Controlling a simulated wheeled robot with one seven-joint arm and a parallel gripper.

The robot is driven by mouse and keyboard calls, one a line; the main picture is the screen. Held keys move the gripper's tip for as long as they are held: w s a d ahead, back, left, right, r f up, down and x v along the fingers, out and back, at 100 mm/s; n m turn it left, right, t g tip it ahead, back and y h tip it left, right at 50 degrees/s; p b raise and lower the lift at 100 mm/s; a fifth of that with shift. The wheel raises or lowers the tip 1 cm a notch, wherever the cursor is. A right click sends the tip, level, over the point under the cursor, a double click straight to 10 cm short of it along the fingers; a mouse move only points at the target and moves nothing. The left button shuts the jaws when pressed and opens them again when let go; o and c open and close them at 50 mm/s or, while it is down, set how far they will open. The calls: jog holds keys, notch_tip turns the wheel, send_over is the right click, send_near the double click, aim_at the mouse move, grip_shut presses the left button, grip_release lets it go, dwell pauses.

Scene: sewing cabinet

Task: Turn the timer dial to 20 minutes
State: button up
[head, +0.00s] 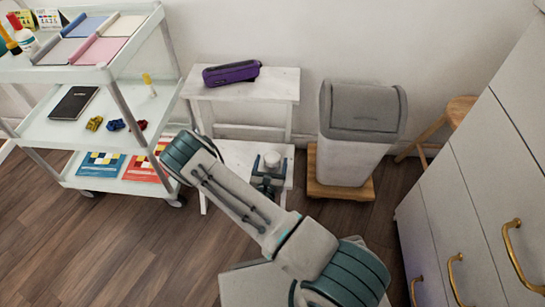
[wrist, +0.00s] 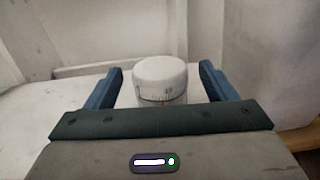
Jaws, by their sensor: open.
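The timer (wrist: 160,80) is a small white round cylinder with a scale of dark marks around its side and a small red mark at the front. In the wrist view it stands between the two blue fingers of my gripper (wrist: 161,88), with a gap on each side. The fingers are open and not touching it. In the head view the timer (head: 272,160) sits on the low white shelf, and my gripper (head: 269,172) reaches it from the front. The lower part of the timer is hidden by my gripper, and its exact setting is too small to read.
A white stand (head: 245,92) with a purple case (head: 231,73) on top rises behind the low shelf. A white cart (head: 90,131) with fabrics and small items is at left. A grey-lidded bin (head: 362,110) stands right, with drawers (head: 470,190) beyond. Wooden floor is clear at lower left.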

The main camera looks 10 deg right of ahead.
aim_at(273, 154)
jog(key=shift+b+x, duration=0.5)
jog(key=shift+x, duration=1.65)
jog(key=c, duration=1)
jog(key=shift+m+h, duration=0.4)
jog(key=shift+h, duration=0.1)
